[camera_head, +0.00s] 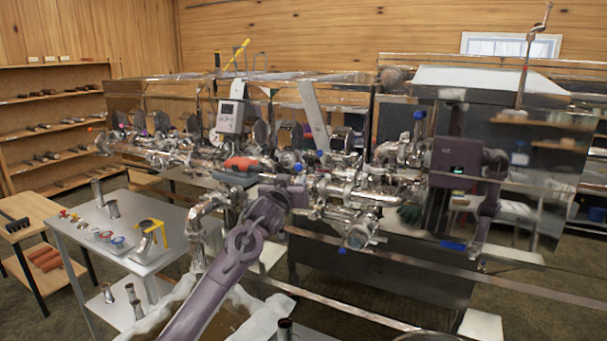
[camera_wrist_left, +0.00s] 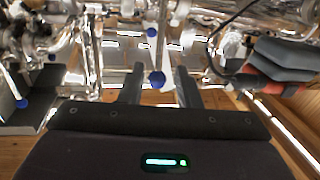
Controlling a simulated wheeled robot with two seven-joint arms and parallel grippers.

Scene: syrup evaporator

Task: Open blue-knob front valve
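Several small blue knobs sit on the shiny pipework in the head view, one low at the front on a valve (camera_head: 357,238). My left gripper (camera_head: 299,190) is among the front pipes at the end of my purple arm; its fingers are hard to make out there. In the left wrist view the two dark fingers of my left gripper (camera_wrist_left: 159,75) are apart. A round blue knob (camera_wrist_left: 157,78) shows in the gap between them, with no clear contact. I cannot tell which head-view knob this is. My right gripper is not in view.
An orange-red handle (camera_head: 240,163) lies close left of my gripper; it is at the right of the left wrist view. Pipes and valves crowd the evaporator front. A metal table (camera_head: 165,215) with cups stands left.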

